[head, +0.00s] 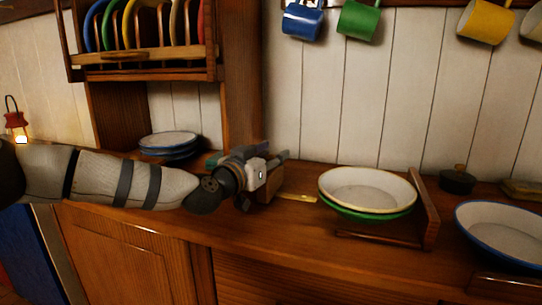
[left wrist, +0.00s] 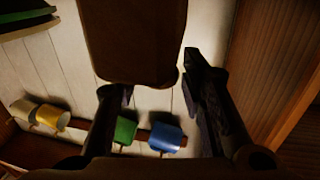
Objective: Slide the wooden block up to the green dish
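The wooden block (head: 271,189) stands on the counter, partly hidden behind my left gripper (head: 271,166) in the head view. In the left wrist view the block (left wrist: 135,40) is a dark brown shape at the top, right in front of the fingers. The fingers of the left gripper (left wrist: 158,72) are apart, and the right finger in that view is close beside the block's edge; I cannot tell if they touch. The green dish (head: 365,213) is to the right of the block, under a cream, yellow-rimmed bowl (head: 367,188). A gap separates block and dish. My right gripper is not in view.
A yellow strip (head: 297,197) lies on the counter between block and dish. A wooden rack (head: 428,210) borders the dish at right. A blue-rimmed bowl (head: 503,230) and a dark lidded pot (head: 457,181) stand farther right. Blue plates (head: 168,144) are behind my left arm.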

